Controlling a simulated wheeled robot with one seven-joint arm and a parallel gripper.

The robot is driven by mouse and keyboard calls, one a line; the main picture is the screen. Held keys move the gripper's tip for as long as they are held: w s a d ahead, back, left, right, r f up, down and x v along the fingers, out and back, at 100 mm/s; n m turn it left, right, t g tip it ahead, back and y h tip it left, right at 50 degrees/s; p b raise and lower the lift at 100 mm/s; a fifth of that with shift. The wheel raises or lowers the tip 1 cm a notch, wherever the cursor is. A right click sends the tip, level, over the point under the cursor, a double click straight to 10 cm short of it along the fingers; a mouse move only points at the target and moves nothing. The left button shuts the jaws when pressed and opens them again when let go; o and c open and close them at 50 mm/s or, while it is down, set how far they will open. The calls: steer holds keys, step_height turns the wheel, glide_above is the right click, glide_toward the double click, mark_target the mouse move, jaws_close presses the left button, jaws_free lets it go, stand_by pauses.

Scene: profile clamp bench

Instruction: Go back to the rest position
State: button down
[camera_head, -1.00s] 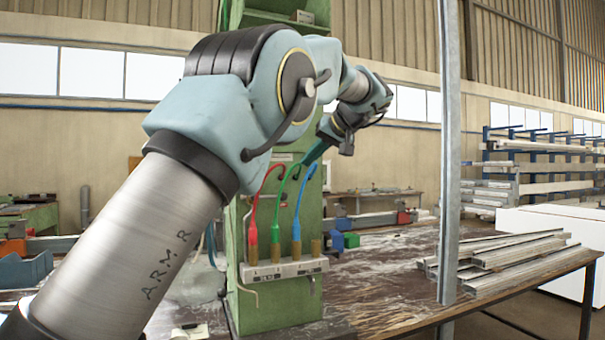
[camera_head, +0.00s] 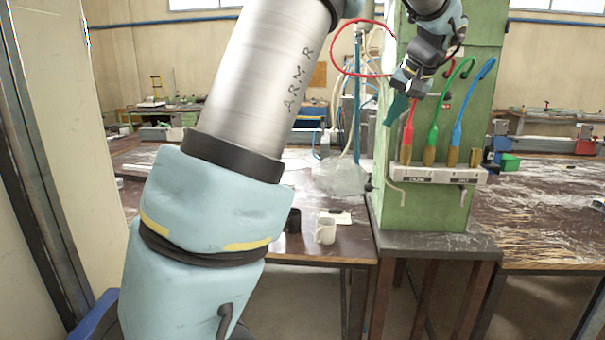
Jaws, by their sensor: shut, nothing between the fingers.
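My gripper (camera_head: 394,114), with teal fingers, is in the upper right part of the head view. It points down and slightly left, shut and empty. It shows in front of the upper part of the green column (camera_head: 445,205), just left of the red cable (camera_head: 408,135). I cannot tell whether it touches the column. My arm bends out of the top of the view, so part of it is hidden.
A white strip (camera_head: 440,174) on the column holds the red, green (camera_head: 436,118) and blue (camera_head: 466,110) cables. A white mug (camera_head: 325,231) and a dark cup (camera_head: 293,220) stand on the left table (camera_head: 345,252). The right table (camera_head: 550,220) looks largely clear nearby.

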steer(key=s+a+f+n+g+h, duration=0.1)
steer(key=s+a+f+g, duration=0.3)
steer(key=a+f, duration=1)
steer(key=s+a+f+n, duration=0.1)
steer(key=s+a+f, duration=0.3)
steer(key=s+a, duration=0.3)
steer(key=s+a+f+n+h, duration=0.1)
steer(key=s+a+f, duration=0.3)
steer(key=s+a, duration=0.3)
steer(key=s, duration=0.3)
steer(key=shift+a+f+n+g, duration=0.25)
steer(key=shift+n+g, duration=0.15)
steer(key=c, duration=1.6)
jaws_free()
